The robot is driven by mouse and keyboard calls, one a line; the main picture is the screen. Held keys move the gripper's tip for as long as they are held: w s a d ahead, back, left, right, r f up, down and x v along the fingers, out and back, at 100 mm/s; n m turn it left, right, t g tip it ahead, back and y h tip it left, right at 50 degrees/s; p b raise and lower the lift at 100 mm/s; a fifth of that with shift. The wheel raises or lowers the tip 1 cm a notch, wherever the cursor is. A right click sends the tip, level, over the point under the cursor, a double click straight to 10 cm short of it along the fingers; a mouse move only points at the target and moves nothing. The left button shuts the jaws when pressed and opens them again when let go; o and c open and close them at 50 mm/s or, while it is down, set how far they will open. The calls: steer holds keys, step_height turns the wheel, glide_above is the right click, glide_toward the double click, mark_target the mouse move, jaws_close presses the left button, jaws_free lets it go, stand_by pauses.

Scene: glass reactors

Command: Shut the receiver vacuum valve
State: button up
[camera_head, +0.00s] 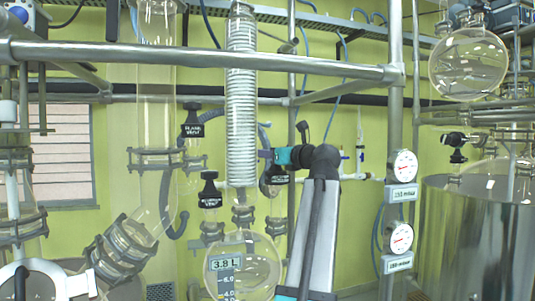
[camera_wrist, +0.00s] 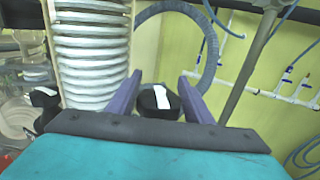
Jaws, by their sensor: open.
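A black valve knob with a white label (camera_head: 275,179) stands right of the coiled glass condenser (camera_head: 241,65). In the wrist view this knob (camera_wrist: 160,101) sits between the two purple fingers of my gripper (camera_wrist: 160,78), with gaps on both sides. In the head view my gripper (camera_head: 266,156) is at the knob's top, coming from the right, and partly hides it. The fingers are open and hold nothing. Two similar labelled black knobs stand further left, one lower (camera_head: 209,190) and one higher (camera_head: 191,120). The labels are too small to read surely.
A round glass receiver marked 3.8 L (camera_head: 258,262) hangs below the condenser. A metal rail (camera_head: 200,55) crosses above. Two dial gauges (camera_head: 403,165) are on a post at right, beside a large steel vessel (camera_head: 480,240). A grey hose (camera_wrist: 208,45) curves behind the knob.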

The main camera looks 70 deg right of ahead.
steer(key=c, duration=0.7)
steer(key=shift+a+f, duration=0.1)
steer(key=shift+a, duration=0.3)
steer(key=shift+c, duration=0.4)
steer(key=shift+s+d, duration=0.15)
steer(key=shift+d, duration=0.15)
steer(key=shift+o, duration=0.2)
steer(key=shift+a, duration=0.1)
steer(key=shift+r+p, duration=0.25)
steer(key=shift+p, duration=0.1)
steer(key=shift+c, duration=0.2)
steer(key=shift+h, duration=0.3)
steer(key=shift+r+m+g+h+p, duration=0.15)
steer(key=shift+m+g+h+p, duration=0.25)
steer(key=shift+p, duration=0.45)
